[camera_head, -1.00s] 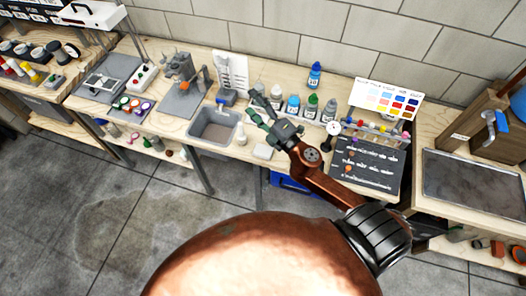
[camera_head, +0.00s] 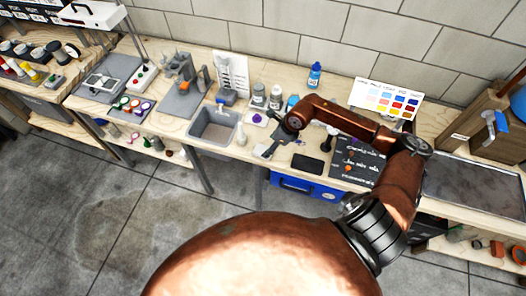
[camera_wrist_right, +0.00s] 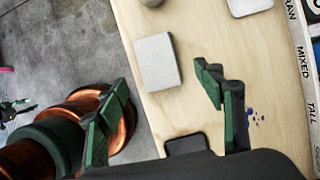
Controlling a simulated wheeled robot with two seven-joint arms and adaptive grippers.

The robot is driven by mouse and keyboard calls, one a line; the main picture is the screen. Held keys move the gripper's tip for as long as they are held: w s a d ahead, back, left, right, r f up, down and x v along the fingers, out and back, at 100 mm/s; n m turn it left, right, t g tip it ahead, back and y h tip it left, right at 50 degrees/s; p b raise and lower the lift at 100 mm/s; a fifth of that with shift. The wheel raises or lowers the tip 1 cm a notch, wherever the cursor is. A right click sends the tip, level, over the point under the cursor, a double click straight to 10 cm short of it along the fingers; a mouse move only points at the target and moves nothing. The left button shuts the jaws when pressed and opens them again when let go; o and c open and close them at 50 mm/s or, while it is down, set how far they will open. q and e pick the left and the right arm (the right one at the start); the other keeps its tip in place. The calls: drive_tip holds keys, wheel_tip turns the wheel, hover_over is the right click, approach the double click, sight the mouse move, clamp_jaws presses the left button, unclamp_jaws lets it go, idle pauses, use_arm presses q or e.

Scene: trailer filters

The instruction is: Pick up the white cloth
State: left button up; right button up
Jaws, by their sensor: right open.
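The white cloth (camera_wrist_right: 157,62) is a flat, folded, pale rectangle on the light wood bench near its front edge. In the head view the cloth (camera_head: 258,150) is partly hidden by my right gripper. My right gripper (camera_head: 270,144) is over the bench beside it. In the right wrist view the gripper (camera_wrist_right: 165,106) is open and empty, with its green fingers spread wide. The cloth lies ahead of the fingertips, between their lines, and appears apart from them. My left gripper is not in view.
A grey bin (camera_head: 213,128) is sunk in the bench left of the cloth. A small white bottle (camera_head: 241,134) stands between them. A dark pad (camera_head: 307,164) lies to the right. My right arm hides part of the bench.

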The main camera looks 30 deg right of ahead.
sight(264, 150)
drive_tip(key=x, duration=0.5)
drive_tip(key=shift+w+a+f, duration=0.15)
drive_tip(key=shift+a+f, duration=0.1)
drive_tip(key=shift+a, duration=0.1)
drive_tip(key=shift+c, duration=0.6)
drive_tip(key=c, duration=1)
drive_tip(key=shift+r, duration=0.15)
drive_tip(key=shift+w+r, duration=0.1)
drive_tip(key=shift+r, duration=0.45)
drive_tip(key=s+a+r, duration=0.1)
drive_tip(key=s+r, duration=0.3)
drive_tip(key=s+a+r, duration=0.2)
drive_tip(key=s+r, duration=0.1)
drive_tip(key=s, duration=0.2)
drive_tip(key=s+a+r, duration=0.2)
drive_tip(key=s+r, duration=0.2)
drive_tip(key=shift+s+r+b, duration=0.15)
drive_tip(key=shift+r+b, duration=0.15)
drive_tip(key=shift+r, duration=0.05)
